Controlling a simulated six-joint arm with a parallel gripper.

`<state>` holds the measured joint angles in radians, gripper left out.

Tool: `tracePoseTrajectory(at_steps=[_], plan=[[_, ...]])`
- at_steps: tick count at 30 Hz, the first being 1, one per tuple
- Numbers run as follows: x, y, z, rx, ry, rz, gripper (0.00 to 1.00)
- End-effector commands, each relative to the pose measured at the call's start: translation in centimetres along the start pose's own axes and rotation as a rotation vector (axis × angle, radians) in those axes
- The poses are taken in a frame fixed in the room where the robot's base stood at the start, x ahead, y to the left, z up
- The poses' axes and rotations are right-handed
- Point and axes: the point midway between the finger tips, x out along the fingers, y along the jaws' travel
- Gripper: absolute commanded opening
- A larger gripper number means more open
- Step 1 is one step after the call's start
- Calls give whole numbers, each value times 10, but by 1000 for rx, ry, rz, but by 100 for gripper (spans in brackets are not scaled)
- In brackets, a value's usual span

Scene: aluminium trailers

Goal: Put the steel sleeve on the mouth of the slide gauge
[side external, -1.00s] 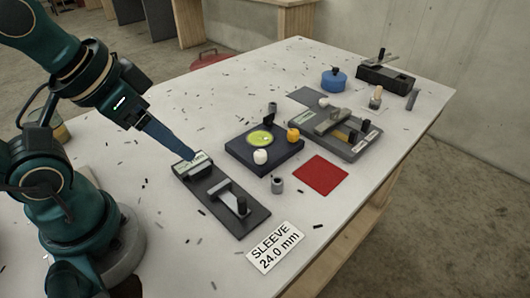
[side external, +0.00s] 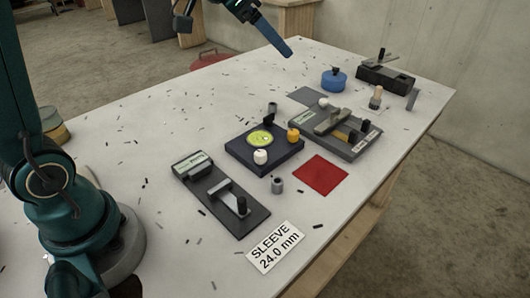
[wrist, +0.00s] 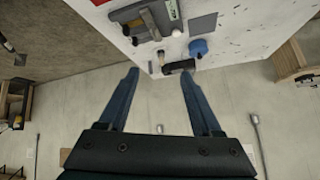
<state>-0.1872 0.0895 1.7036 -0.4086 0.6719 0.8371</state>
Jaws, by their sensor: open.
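A short hollow grey cylinder (side external: 277,185), which looks like the steel sleeve, stands upright on the white table, left of the red square. A similar grey cylinder (side external: 272,108) stands behind the dark dial box. A dark flat device (side external: 222,207) with a display block, a metal slide and a black knob lies at the near left; it may be the slide gauge. A grey device (side external: 349,145) with a metal bar lies further right, also in the wrist view (wrist: 143,22). My gripper (wrist: 160,72) is open and empty, high above the table's far side, away from these things.
The dark box (side external: 262,163) with a green dial carries white and orange knobs. A red square (side external: 320,175), a blue pot (side external: 334,80) and a black block (side external: 386,78) are on the table. A sign (side external: 275,247) reads "SLEEVE 24.0 mm". Small dark scraps litter the tabletop.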

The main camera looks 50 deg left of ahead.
Motion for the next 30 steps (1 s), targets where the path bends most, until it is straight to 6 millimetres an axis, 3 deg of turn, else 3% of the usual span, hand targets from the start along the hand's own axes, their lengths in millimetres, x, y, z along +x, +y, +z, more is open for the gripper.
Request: tracePoseTrajectory(at_steps=[1,7,12,15,21,30], plan=[[18,-14,-1,-7,-9,-1,66],[81,-63,10,-36,-29,-7,66],[134,-96,44,-105,-72,-3,66],[158,-107,69,-158,-108,6,66],[182,-110,108,-216,-174,29,66],[206,-110,118,-224,-183,30,66]])
